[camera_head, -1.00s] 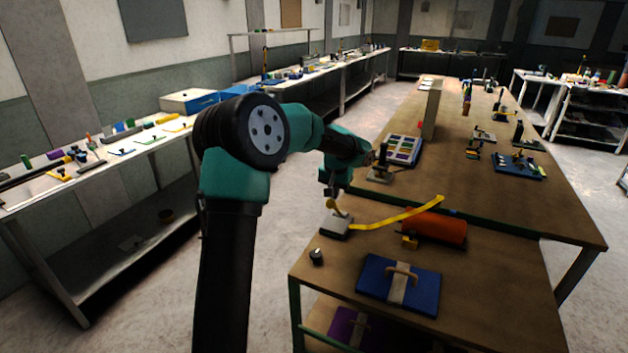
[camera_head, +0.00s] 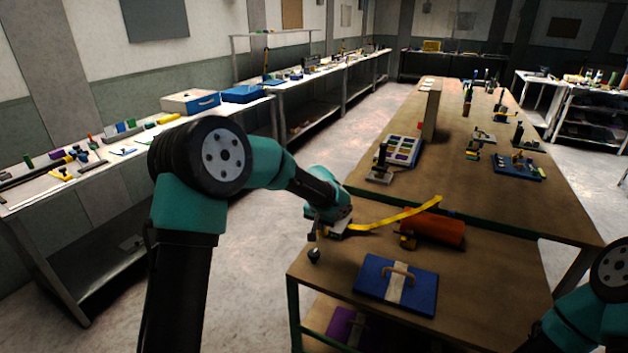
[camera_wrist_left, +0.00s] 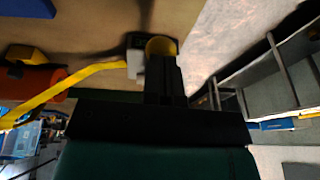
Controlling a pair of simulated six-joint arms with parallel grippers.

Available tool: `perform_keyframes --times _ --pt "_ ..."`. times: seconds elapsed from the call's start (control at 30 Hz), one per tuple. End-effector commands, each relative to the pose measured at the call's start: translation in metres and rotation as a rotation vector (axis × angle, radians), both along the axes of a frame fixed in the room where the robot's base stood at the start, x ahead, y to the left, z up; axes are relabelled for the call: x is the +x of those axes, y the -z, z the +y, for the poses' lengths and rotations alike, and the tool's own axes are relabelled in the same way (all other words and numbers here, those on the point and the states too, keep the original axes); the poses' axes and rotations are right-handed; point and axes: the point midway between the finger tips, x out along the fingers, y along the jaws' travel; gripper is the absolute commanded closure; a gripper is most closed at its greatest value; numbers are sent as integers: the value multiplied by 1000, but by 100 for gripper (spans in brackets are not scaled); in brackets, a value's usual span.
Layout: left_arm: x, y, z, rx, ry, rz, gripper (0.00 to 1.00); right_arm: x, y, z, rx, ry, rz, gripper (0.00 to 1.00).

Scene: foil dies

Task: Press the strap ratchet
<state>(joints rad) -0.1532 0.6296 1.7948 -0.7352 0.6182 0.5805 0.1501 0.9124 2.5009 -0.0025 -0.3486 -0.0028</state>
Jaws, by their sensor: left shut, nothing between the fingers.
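The strap ratchet (camera_head: 341,228) is a small grey block near the left edge of the bench, with a yellow strap (camera_head: 395,215) running from it to the right. My left gripper hides much of it in the head view. In the left wrist view, its grey body (camera_wrist_left: 136,62) and round yellow lever (camera_wrist_left: 160,45) show just beyond my fingers. My left gripper (camera_wrist_left: 166,62) is shut and empty, its fingertips at the lever's edge. I cannot tell whether they touch it. My right arm shows at the lower right of the head view; its gripper is out of view.
An orange cylinder (camera_head: 438,229) lies right of the ratchet. A small black knob (camera_head: 314,256) stands in front of it. A blue case (camera_head: 370,278) with a handle lies nearer. A black-handled tool (camera_head: 380,168) stands behind. The bench edge is close on the left.

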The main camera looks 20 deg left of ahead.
Motion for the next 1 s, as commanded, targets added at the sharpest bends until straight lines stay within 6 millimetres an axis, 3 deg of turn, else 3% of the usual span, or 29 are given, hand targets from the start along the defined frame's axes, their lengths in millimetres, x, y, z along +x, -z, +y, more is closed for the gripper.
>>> perform_keyframes --times 0.2,0.67,0.87,1.0 --pt "2 5 -14 1 22 0 100 0 0 0 0 0 0 57" --pt "2 4 -14 0 21 -1 100 0 0 0 0 0 0 57" --pt "3 -10 -14 1 19 -3 100 0 0 0 0 0 0 57" --pt "4 -31 -15 0 14 -4 100 0 0 0 0 0 0 57"
